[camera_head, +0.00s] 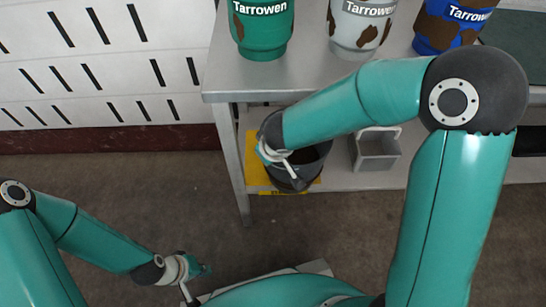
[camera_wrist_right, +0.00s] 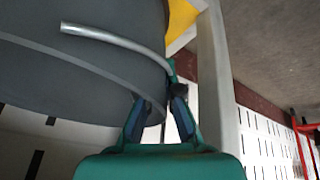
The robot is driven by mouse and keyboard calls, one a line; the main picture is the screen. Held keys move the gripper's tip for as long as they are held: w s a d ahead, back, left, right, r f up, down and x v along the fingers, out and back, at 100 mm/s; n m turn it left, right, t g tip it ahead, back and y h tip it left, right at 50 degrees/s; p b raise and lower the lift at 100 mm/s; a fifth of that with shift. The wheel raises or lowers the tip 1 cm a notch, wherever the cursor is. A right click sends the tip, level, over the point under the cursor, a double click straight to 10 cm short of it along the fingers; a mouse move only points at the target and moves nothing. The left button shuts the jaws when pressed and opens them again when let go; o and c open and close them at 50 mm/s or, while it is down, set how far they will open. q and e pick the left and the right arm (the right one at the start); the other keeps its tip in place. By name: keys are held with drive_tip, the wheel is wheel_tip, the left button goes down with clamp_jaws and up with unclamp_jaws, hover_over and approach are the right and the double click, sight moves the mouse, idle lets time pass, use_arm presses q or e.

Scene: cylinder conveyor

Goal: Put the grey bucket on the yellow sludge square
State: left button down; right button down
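The dark grey bucket (camera_head: 312,164) stands on the lower shelf and overlaps the yellow sludge square (camera_head: 256,172), which shows at its left and below it. The bucket's pale handle (camera_head: 287,167) lies across its side. In the right wrist view the grey bucket (camera_wrist_right: 95,75) fills the upper left, with its handle (camera_wrist_right: 115,38) curving down toward my fingers. My right gripper (camera_wrist_right: 160,103) has a gap between its fingers, at the bucket's edge beside the handle's end. A yellow corner (camera_wrist_right: 181,18) shows behind. My left gripper (camera_head: 195,276) hangs low left, away from the bucket; its fingers are unclear.
A light grey container (camera_head: 376,151) stands on the lower shelf, right of the bucket. Green (camera_head: 263,28), white (camera_head: 358,30) and blue (camera_head: 440,35) Tarrowen cylinders stand on the upper metal surface (camera_head: 300,78). A table leg (camera_head: 236,165) is left of the yellow square.

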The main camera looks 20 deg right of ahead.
drive_tip(key=shift+f, duration=0.15)
drive_tip(key=shift+f, duration=0.2)
drive_tip(key=c, duration=1.3)
unclamp_jaws()
drive_tip(key=shift+r, duration=0.1)
